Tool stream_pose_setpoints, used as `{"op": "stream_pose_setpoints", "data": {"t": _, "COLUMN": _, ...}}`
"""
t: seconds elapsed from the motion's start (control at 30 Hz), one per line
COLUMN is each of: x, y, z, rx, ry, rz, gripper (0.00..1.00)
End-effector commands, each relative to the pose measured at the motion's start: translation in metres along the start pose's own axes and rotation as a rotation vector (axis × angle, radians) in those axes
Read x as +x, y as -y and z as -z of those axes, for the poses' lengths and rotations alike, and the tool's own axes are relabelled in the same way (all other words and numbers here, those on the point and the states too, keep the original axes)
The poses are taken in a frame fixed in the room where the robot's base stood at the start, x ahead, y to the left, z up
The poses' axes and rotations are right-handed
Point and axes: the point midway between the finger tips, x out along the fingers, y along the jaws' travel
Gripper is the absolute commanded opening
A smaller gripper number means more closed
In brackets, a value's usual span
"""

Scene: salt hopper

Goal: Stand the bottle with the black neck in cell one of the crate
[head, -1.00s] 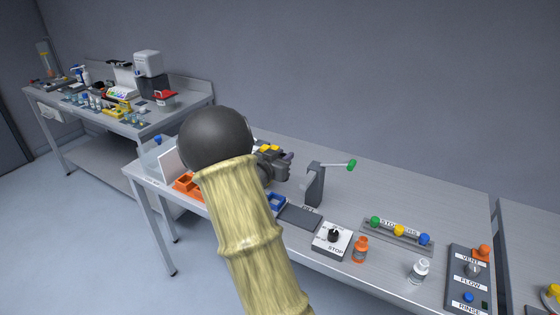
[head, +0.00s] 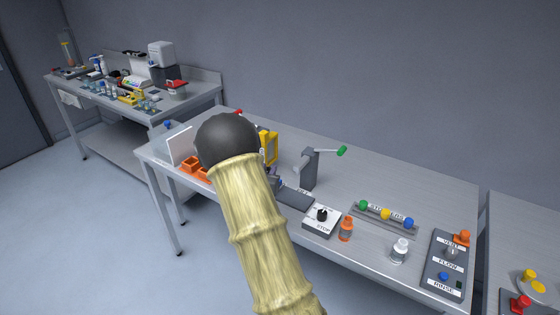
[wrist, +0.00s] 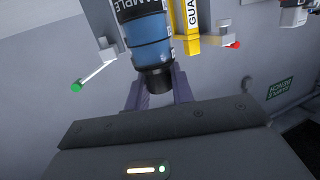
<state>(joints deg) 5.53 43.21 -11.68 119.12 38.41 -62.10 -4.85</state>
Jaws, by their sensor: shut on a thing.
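The bottle's far end is cut off by the top of the picture. An orange open-topped holder (head: 190,163) shows left of my arm on the near bench, partly hidden. I cannot tell whether it is the crate, and no cell number is readable.
A yellow guard (head: 268,147) stands just right of my arm. A grey post with a green-knobbed lever (head: 310,168) is beyond it.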

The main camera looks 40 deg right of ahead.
Motion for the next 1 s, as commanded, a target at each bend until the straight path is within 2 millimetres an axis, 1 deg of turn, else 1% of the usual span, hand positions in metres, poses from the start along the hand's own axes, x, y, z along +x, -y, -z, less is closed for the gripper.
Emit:
{"op": "stream_pose_setpoints", "data": {"t": 0.03, "x": -0.002, "y": 0.007, "z": -0.010, "rx": -0.007, "ry": 0.004, "rz": 0.027, "gripper": 0.00}}
{"op": "stream_pose_setpoints", "data": {"t": 0.17, "x": -0.009, "y": 0.025, "z": -0.032, "rx": -0.018, "ry": 0.005, "rz": 0.100, "gripper": 0.00}}
{"op": "stream_pose_setpoints", "data": {"t": 0.27, "x": -0.015, "y": 0.041, "z": -0.053, "rx": -0.029, "ry": 0.006, "rz": 0.167, "gripper": 0.00}}
{"op": "stream_pose_setpoints", "data": {"t": 0.37, "x": -0.027, "y": 0.060, "z": -0.078, "rx": -0.041, "ry": 0.007, "rz": 0.251, "gripper": 0.00}}
{"op": "stream_pose_setpoints", "data": {"t": 0.47, "x": -0.045, "y": 0.083, "z": -0.114, "rx": -0.059, "ry": 0.011, "rz": 0.363, "gripper": 0.00}}
{"op": "stream_pose_setpoints", "data": {"t": 0.5, "x": -0.055, "y": 0.093, "z": -0.130, "rx": -0.066, "ry": 0.012, "rz": 0.413, "gripper": 0.00}}
{"op": "stream_pose_setpoints", "data": {"t": 0.57, "x": -0.071, "y": 0.107, "z": -0.155, "rx": -0.077, "ry": 0.012, "rz": 0.490, "gripper": 0.00}}
{"op": "stream_pose_setpoints", "data": {"t": 0.6, "x": -0.082, "y": 0.115, "z": -0.172, "rx": -0.084, "ry": 0.011, "rz": 0.539, "gripper": 0.00}}
{"op": "stream_pose_setpoints", "data": {"t": 0.67, "x": -0.100, "y": 0.126, "z": -0.197, "rx": -0.093, "ry": 0.011, "rz": 0.611, "gripper": 0.00}}
{"op": "stream_pose_setpoints", "data": {"t": 0.7, "x": -0.112, "y": 0.132, "z": -0.214, "rx": -0.100, "ry": 0.011, "rz": 0.656, "gripper": 0.00}}
{"op": "stream_pose_setpoints", "data": {"t": 0.8, "x": -0.139, "y": 0.142, "z": -0.254, "rx": -0.115, "ry": 0.009, "rz": 0.752, "gripper": 0.00}}
{"op": "stream_pose_setpoints", "data": {"t": 0.9, "x": -0.159, "y": 0.148, "z": -0.281, "rx": -0.124, "ry": 0.007, "rz": 0.816, "gripper": 0.00}}
{"op": "stream_pose_setpoints", "data": {"t": 1.0, "x": -0.170, "y": 0.151, "z": -0.293, "rx": -0.129, "ry": 0.003, "rz": 0.851, "gripper": 0.00}}
